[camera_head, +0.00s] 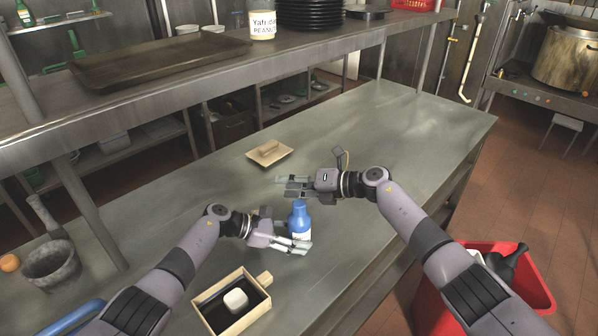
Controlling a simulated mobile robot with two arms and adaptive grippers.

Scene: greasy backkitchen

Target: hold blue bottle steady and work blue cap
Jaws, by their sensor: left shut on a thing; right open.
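The blue bottle (300,222) stands upright on the metal counter, with a pale label low on its body. Its blue cap (299,205) sits on top. My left gripper (296,244) is shut on the bottle's lower body, with its fingers around the front of it. My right gripper (284,186) is open and empty, behind and just above the cap in the picture, apart from it. The fingers partly hide the bottle's lower part.
A mortar (48,265) is at left. A red bin (540,290) stands at right. The counter's right half is clear.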

